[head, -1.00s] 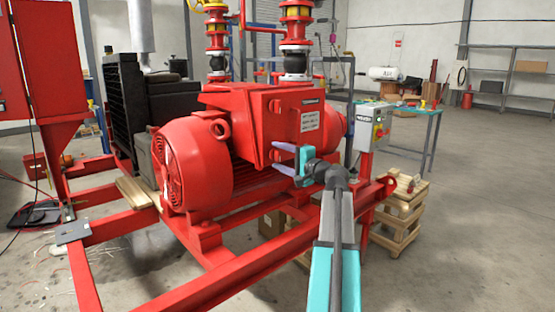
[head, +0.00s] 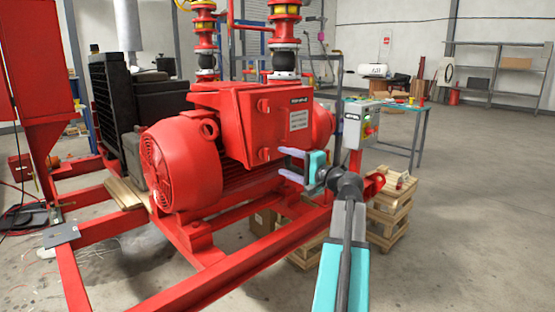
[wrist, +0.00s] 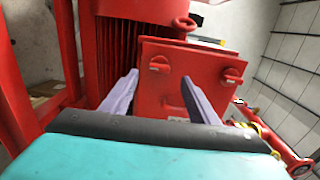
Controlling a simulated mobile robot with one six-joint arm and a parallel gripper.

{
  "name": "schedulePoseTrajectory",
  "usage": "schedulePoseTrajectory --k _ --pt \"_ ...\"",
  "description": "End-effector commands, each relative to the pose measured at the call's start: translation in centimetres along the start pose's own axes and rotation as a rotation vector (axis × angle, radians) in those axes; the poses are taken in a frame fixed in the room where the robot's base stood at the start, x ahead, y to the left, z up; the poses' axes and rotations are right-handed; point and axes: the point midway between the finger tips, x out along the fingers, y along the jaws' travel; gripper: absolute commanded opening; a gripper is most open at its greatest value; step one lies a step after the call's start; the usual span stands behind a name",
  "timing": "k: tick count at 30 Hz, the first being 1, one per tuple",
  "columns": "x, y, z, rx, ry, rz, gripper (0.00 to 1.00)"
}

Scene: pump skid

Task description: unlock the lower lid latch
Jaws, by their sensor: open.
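The red lid (head: 290,122) is the front of a box on top of the red motor. Its lower latch (head: 264,153) is a small red knob near the lid's lower left. The upper latch (head: 263,105) is above it. In the wrist view the lower latch (wrist: 158,64) shows between my finger lines, and the upper latch (wrist: 232,75) is to the right. My gripper (head: 284,161) is open and empty, in front of the lid's lower part, its fingers pointing at the lower latch. It also shows in the wrist view (wrist: 159,78), apparently short of the latch.
A red skid rail (head: 240,262) runs below my arm. A grey control box (head: 361,124) stands just right of the gripper. Open floor lies to the right.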

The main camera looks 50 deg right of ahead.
Motion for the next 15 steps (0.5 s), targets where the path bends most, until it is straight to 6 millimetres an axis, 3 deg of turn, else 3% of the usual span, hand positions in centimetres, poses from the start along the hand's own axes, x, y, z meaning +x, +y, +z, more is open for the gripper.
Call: schedulePoseTrajectory --k 6,15 --pt "-3.5 -0.1 0.0 0.000 0.002 -0.001 0.55" --pt "-5.3 0.0 0.0 0.000 0.000 -0.001 0.55"
